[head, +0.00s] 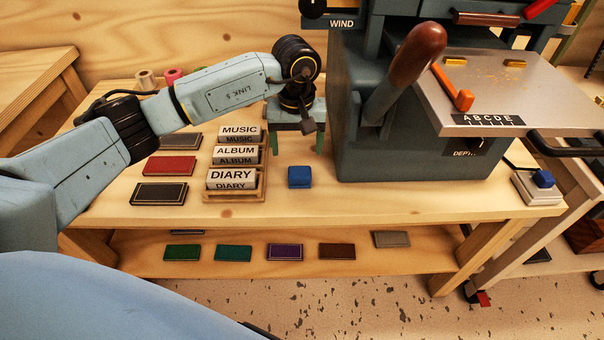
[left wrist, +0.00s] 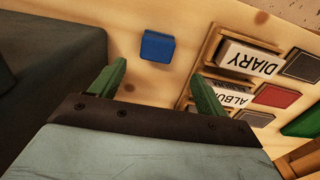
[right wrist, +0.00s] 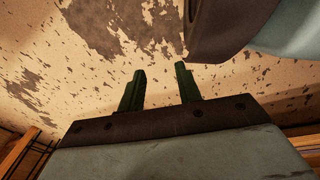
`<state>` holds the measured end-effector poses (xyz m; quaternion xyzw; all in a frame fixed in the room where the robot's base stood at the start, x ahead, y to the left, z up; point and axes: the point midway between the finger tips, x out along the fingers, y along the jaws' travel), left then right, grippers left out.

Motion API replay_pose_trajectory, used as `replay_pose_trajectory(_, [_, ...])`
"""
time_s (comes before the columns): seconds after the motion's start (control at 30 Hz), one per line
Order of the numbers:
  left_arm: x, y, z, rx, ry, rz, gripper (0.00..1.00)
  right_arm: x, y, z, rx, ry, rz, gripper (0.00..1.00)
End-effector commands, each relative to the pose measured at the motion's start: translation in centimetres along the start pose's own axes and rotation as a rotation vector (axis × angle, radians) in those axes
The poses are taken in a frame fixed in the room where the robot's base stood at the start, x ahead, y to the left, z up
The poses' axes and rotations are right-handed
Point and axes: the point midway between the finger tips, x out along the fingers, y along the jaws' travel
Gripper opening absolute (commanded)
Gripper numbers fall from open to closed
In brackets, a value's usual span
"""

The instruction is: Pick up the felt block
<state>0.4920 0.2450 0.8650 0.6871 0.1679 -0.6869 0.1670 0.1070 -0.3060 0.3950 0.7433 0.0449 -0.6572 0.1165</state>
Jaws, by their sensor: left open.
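A small blue block (head: 300,177), which looks like the felt block, lies on the wooden bench between the label rack and the grey machine. In the left wrist view the blue block (left wrist: 157,46) lies just beyond the fingertips, apart from them. My left gripper (head: 308,144) points down over the bench, behind the block in the head view. Its green fingers (left wrist: 160,70) are spread and empty. My right gripper (right wrist: 160,70) shows only in its own wrist view, with fingers apart and empty above the speckled floor.
A wooden rack (head: 263,178) with DIARY, ALBUM and MUSIC rolls stands left of the block. The large grey machine (head: 420,145) stands close on its right. Dark and red pads (head: 170,166) lie farther left. Another blue piece (head: 544,178) sits on a pale block at far right.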

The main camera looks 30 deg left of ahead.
Motion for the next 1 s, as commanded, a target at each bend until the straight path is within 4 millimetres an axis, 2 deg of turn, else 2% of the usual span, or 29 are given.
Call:
replay_pose_trajectory(0.03, [1.2, 0.0, 0.1, -0.001, -0.002, -0.001, 0.75, 0.0, 0.1, -0.4, 0.002, 0.005, 0.001, 0.34])
replay_pose_trajectory(0.1, [2.3, 0.1, 0.1, -0.001, -0.002, 0.001, 0.75, -0.1, 0.1, -0.9, 0.004, 0.007, 0.002, 0.34])
replay_pose_trajectory(0.37, [4.2, 0.2, 0.1, 0.0, -0.001, 0.002, 0.75, -0.5, 0.2, -1.9, 0.007, 0.012, 0.004, 0.34])
replay_pose_trajectory(0.63, [8.2, 0.5, 0.5, -0.002, -0.001, 0.001, 0.75, -1.2, 0.5, -3.8, 0.015, 0.026, 0.007, 0.34])
replay_pose_trajectory(0.73, [8.8, 0.5, 0.5, 0.0, -0.001, 0.002, 0.75, -1.4, 0.5, -4.1, 0.016, 0.026, 0.008, 0.34])
replay_pose_trajectory(0.97, [8.8, 0.5, 0.4, 0.0, 0.001, 0.002, 0.75, -1.5, 0.5, -4.1, 0.017, 0.026, 0.008, 0.34])
replay_pose_trajectory(1.0, [8.8, 0.5, 0.4, 0.0, 0.001, 0.002, 0.72, -1.5, 0.5, -4.1, 0.017, 0.026, 0.008, 0.34])
